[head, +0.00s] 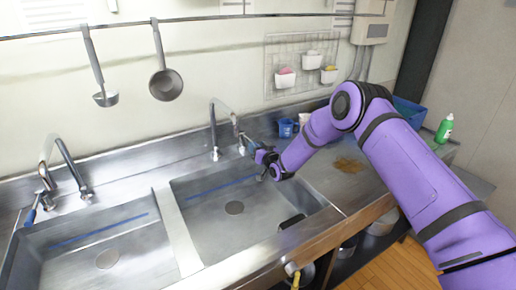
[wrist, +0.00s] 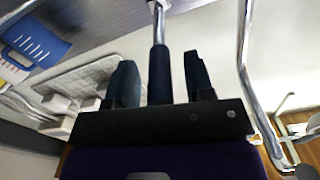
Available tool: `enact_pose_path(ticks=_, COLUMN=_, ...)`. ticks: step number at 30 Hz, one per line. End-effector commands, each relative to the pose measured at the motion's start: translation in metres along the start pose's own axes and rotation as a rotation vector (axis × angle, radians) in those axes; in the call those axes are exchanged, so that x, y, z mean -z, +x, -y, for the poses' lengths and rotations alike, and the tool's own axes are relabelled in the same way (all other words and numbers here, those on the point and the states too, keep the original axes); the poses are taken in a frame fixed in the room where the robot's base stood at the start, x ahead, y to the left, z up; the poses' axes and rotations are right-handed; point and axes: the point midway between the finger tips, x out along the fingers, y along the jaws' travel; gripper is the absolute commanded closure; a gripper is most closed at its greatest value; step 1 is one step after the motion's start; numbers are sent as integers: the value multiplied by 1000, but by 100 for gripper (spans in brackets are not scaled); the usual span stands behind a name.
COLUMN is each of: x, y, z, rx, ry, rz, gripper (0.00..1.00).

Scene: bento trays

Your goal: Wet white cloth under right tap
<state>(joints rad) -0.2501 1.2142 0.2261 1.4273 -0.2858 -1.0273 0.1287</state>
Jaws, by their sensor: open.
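The right tap (head: 213,125) rises behind the right sink (head: 195,215), its curved spout over the basin. Its blue lever (head: 241,147) sits beside my gripper (head: 262,155). In the wrist view the dark blue lever (wrist: 160,75) stands between the two fingers of my gripper (wrist: 158,65), which are open on either side of it. Contact with the fingers cannot be told. The chrome spout (wrist: 243,60) runs down the right of the wrist view. No white cloth can be made out, and no water is visible.
The left tap (head: 57,160) and left sink (head: 90,250) lie to the left. A blue container (head: 286,128) and a small white item (head: 304,119) stand on the back counter. A brown stain (head: 349,165) and a green bottle (head: 444,129) are at right. Ladles (head: 165,84) hang above.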

Motion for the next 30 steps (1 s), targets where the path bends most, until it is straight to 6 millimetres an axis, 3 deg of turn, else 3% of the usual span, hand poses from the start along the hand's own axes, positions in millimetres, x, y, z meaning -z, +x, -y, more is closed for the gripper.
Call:
enact_pose_path(ticks=5, x=0, y=0, z=0, rx=0, ry=0, rz=0, gripper=52)
enact_pose_path(ticks=9, x=0, y=0, z=0, rx=0, ry=0, rz=0, gripper=84)
enact_pose_path(ticks=12, x=0, y=0, z=0, rx=0, ry=0, rz=0, gripper=100)
enact_pose_path(ticks=19, x=1, y=0, z=-4, rx=17, ry=-1, rz=1, gripper=100)
enact_pose_path(ticks=30, x=6, y=3, z=-26, rx=165, ry=1, rz=30, gripper=100)
